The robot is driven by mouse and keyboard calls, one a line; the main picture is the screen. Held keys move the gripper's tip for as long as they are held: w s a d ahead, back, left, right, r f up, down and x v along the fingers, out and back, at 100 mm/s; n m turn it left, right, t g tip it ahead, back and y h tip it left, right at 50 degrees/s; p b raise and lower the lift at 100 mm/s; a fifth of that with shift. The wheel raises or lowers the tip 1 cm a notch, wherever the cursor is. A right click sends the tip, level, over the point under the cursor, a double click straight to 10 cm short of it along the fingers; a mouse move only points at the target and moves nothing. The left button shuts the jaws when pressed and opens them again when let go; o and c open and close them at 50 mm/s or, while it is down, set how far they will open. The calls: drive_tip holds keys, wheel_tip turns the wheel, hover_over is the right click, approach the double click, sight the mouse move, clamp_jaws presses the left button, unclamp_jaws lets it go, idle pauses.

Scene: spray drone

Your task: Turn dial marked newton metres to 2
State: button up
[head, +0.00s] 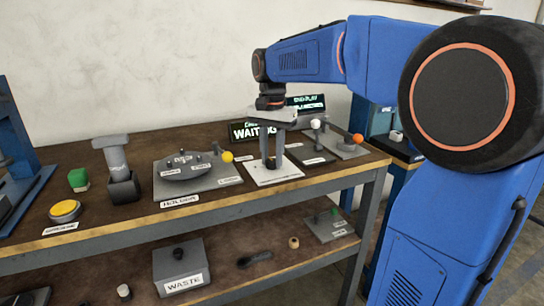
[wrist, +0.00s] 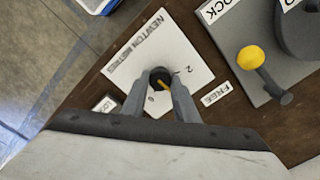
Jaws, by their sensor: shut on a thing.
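The dial (wrist: 160,76) is a small dark round knob with a yellow pointer line, on a white plate (wrist: 192,52) lettered NEWTON METRES. A 2 is printed to the right of the knob in the wrist view, and another mark, too small to read surely, sits below it. The yellow line slants toward the lower right, though its indicating end is hard to tell. My gripper (wrist: 160,84) is shut on the dial, one finger on each side. In the head view my gripper (head: 271,164) points straight down over the white plate (head: 273,178), and its fingers mostly hide the dial.
A grey plate with a round hub and a yellow-knobbed lever (head: 227,157) stands left of the dial plate. White-knobbed (head: 316,125) and orange-knobbed (head: 357,138) levers stand to its right. A WAITING display (head: 255,130) is behind. A lower shelf holds a WASTE box (head: 180,266).

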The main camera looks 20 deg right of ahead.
sight(272, 160)
drive_tip(key=n, duration=0.5)
drive_tip(key=shift+n, duration=0.4)
drive_tip(key=n, duration=0.5)
drive_tip(key=shift+n, duration=0.3)
drive_tip(key=o, duration=1.1)
drive_tip(key=shift+c, duration=0.2)
wheel_tip(272, 160, up, 17)
drive_tip(key=shift+r, duration=0.2)
